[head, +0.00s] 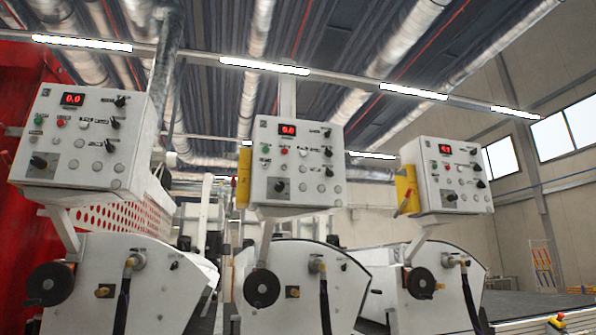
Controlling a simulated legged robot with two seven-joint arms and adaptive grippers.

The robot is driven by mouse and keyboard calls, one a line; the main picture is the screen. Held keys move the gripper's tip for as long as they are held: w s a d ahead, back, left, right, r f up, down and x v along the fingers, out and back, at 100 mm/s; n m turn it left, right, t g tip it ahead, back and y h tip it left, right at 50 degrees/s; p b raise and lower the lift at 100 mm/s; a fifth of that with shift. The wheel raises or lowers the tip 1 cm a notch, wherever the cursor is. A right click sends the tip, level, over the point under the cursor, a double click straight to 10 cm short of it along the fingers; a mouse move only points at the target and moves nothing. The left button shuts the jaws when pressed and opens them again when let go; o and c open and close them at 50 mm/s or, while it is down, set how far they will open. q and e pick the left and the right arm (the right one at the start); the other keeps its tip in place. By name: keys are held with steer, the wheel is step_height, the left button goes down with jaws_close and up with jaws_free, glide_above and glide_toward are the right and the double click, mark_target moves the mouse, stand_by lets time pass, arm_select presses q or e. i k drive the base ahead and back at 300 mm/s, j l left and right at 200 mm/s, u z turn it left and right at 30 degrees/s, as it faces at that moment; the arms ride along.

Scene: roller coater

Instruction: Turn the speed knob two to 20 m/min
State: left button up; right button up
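Three white control panels stand in a row in the head view: a left panel (88,153), a middle panel (296,168) and a right panel (447,181). Each has a red digital display, several small knobs and buttons, and a large black knob at its lower part: left knob (38,162), middle knob (280,186), right knob (452,197). The left display (73,99) and middle display (288,130) read 0.0. The right display (445,149) is too small to read surely. The labels are unreadable, so I cannot tell which is speed knob two. Neither gripper is in view.
Below the panels are white machine housings (305,263) with black handwheels (261,288) and dark hoses. A yellow box (244,178) sits beside the middle panel. A red structure (20,230) stands at the left.

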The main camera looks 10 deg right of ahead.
mark_target(278, 187)
steer(key=i+l+u, duration=0.1)
steer(key=l, duration=0.25)
steer(key=i+l, duration=0.25)
steer(key=l, duration=0.15)
steer(key=i+l+u, duration=0.15)
steer(key=l, duration=0.25)
steer(key=i+l, duration=0.2)
steer(key=l, duration=0.2)
steer(key=u, duration=0.05)
